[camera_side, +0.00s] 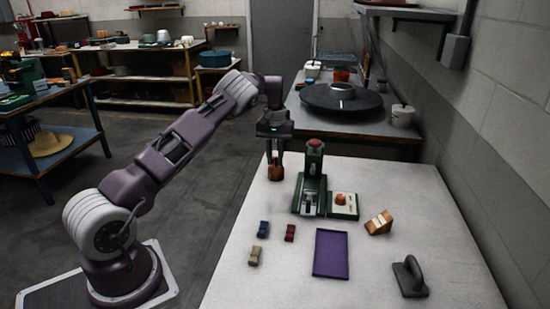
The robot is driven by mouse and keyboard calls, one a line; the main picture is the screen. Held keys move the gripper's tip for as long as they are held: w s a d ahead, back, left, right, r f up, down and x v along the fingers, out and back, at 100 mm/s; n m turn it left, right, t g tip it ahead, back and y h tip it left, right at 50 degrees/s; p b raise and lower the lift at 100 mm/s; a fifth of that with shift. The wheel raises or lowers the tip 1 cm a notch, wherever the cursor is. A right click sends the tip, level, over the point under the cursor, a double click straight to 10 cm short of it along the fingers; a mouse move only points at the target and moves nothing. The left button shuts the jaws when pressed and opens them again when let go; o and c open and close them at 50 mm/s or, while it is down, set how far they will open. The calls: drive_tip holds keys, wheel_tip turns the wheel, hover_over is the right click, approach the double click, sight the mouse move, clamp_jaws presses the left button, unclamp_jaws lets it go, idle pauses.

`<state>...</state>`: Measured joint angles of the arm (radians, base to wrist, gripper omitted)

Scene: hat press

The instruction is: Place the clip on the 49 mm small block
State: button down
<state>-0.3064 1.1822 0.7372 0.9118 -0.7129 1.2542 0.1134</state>
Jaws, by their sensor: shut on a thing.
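My gripper (275,160) points straight down over the back left part of the white table. It is shut on a small brown thing (275,173), which hangs at or just above the table top; I cannot tell whether it touches. The brown thing is too small to tell whether it is the clip or a block. Three small pieces lie in front: a blue one (263,229), a dark red one (290,232) and a beige one (255,256). A light wooden wedge-like block (379,223) sits to the right. No size mark is readable, so I cannot tell which is the 49 mm block.
A purple tray (331,254) lies in front. A dark handled tool (410,277) is at the front right. The white table's (450,240) right side is clear.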

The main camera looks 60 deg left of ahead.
drive_tip(key=shift+f, duration=0.15)
drive_tip(key=c, duration=1.3)
unclamp_jaws()
drive_tip(key=shift+o, duration=0.2)
